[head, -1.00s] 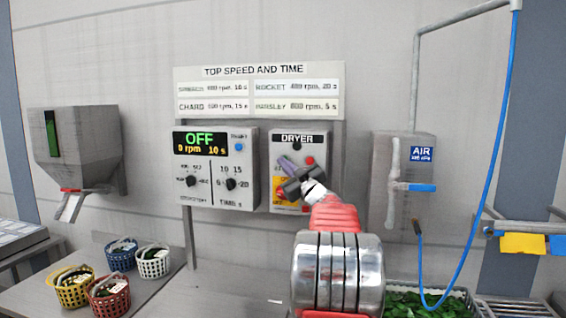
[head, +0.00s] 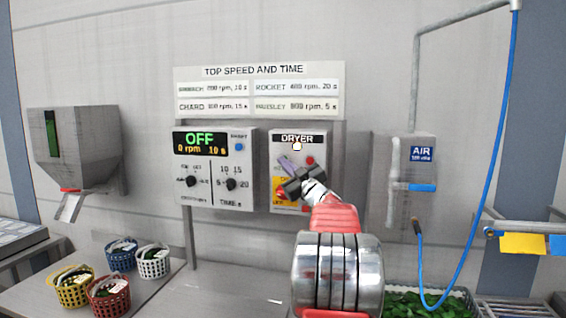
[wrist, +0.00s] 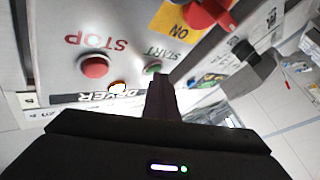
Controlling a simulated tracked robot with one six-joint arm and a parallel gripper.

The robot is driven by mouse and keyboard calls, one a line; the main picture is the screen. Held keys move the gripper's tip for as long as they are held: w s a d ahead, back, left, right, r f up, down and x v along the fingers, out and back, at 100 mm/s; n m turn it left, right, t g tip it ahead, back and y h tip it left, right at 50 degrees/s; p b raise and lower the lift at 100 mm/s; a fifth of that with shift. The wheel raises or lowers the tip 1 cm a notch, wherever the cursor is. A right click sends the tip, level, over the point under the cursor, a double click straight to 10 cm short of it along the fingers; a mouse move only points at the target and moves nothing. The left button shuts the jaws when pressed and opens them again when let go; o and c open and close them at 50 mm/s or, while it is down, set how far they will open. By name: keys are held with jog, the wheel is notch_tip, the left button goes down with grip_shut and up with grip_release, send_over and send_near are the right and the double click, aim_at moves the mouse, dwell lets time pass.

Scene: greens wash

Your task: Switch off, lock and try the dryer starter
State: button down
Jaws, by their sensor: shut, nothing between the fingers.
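The dryer starter box (head: 262,205) is on the wall panel, labelled DRYER. Its lamp (head: 297,146) glows white and also shows lit in the wrist view (wrist: 118,87). The red STOP button (wrist: 95,66) and green START button (wrist: 153,68) are on its face. A red rotary handle (wrist: 208,12) sits on a yellow plate (wrist: 178,20) marked ON; I cannot tell its exact setting. My gripper (wrist: 160,78) is shut and empty, its tips at or just in front of the START button. In the head view my gripper (head: 288,166) hides part of the box. I see no padlock.
Left of the starter is a control box (head: 214,200) with knobs and a display reading OFF, 0 rpm, 10 s. An air box (head: 405,160) with a blue handle is to the right. Several baskets stand on the bench (head: 160,300), and a hopper (head: 75,145) is at far left.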

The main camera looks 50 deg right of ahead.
jog(key=shift+a, duration=0.1)
jog(key=shift+s+a, duration=0.35)
jog(key=shift+a, duration=0.35)
jog(key=shift+s+a, duration=0.35)
jog(key=shift+a, duration=0.4)
jog(key=shift+s+a, duration=0.3)
jog(key=shift+a, duration=0.5)
jog(key=shift+s+a, duration=0.35)
jog(key=shift+a, duration=0.4)
jog(key=shift+w, duration=0.1)
